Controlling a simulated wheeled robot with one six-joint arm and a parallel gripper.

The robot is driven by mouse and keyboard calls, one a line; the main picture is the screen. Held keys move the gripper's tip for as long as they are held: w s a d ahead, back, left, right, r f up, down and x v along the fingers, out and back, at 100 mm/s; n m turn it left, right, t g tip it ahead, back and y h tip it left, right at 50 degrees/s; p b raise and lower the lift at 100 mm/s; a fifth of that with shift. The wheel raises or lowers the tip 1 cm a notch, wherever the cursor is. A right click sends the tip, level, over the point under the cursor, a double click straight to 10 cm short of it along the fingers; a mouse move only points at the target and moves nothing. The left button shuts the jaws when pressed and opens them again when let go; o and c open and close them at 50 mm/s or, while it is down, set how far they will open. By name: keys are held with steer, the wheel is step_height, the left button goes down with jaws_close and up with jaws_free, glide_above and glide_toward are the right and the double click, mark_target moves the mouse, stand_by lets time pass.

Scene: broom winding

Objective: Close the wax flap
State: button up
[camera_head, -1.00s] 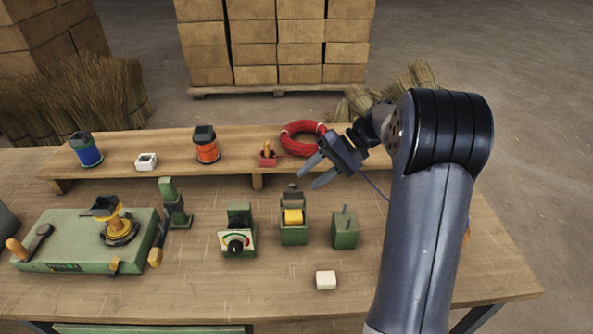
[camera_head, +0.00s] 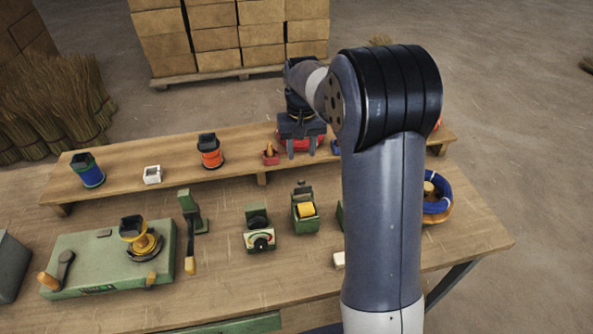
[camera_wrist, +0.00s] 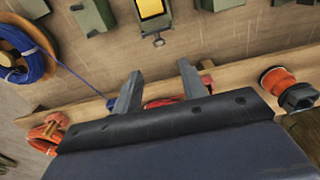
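The green wax box (camera_head: 305,221) stands on the bench and holds a yellow wax block (camera_head: 305,210). Its small flap (camera_head: 301,188) stands up at the back, open, leaving the wax uncovered. In the wrist view the wax block (camera_wrist: 149,6) shows at the top edge, with the small flap (camera_wrist: 157,40) jutting toward my fingers. My gripper (camera_head: 302,153) is over the shelf, behind the wax box, with its fingers toward the bench front. In the wrist view my gripper (camera_wrist: 160,85) is open and empty, apart from the flap.
A red coil (camera_head: 305,140) lies on the shelf (camera_head: 235,163) under my gripper. A dial box (camera_head: 259,235) stands left of the wax box. An orange spool (camera_head: 210,152) and a blue coil (camera_head: 438,197) are nearby. My arm hides part of the bench right of the wax box.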

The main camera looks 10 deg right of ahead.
mark_target(302, 186)
step_height(302, 186, down, 11)
steer(key=shift+r+p, duration=0.15)
steer(key=shift+p, duration=0.7)
steer(key=shift+c, duration=0.4)
jaws_close()
